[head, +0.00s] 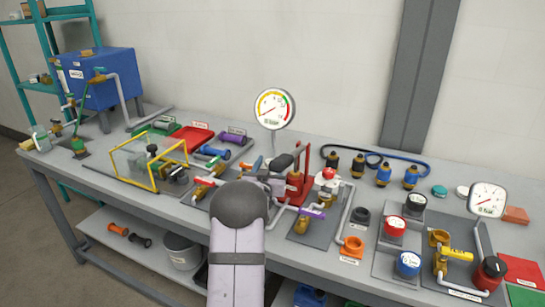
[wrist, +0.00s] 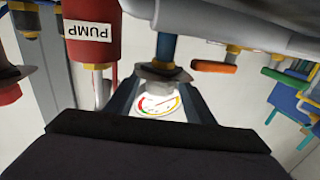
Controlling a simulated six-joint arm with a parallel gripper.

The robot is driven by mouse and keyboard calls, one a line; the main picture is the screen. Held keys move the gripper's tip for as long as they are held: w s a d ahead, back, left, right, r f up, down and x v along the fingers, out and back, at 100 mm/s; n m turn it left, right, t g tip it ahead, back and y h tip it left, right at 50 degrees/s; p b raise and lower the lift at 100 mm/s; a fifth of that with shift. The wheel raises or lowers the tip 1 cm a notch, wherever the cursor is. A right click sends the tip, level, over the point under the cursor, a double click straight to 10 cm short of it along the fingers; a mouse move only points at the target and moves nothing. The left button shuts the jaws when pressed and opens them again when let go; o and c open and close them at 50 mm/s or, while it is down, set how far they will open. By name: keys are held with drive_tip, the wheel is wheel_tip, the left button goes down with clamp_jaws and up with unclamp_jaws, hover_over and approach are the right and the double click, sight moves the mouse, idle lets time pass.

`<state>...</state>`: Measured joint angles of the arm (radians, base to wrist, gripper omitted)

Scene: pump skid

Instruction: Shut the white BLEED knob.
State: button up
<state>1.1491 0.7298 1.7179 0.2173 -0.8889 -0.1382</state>
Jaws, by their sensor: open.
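I cannot read a BLEED label in either view.
A red cylinder labelled PUMP (wrist: 88,38) is close left of the fingers in the wrist view. A gauge (head: 274,108) stands behind my arm. A yellow frame (head: 150,160) is left; a red frame (head: 298,180) and several pipes and valves crowd the right.

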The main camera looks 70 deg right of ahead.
drive_tip(key=shift+p+x, duration=0.4)
drive_tip(key=shift+x, duration=1.6)
drive_tip(key=c, duration=1)
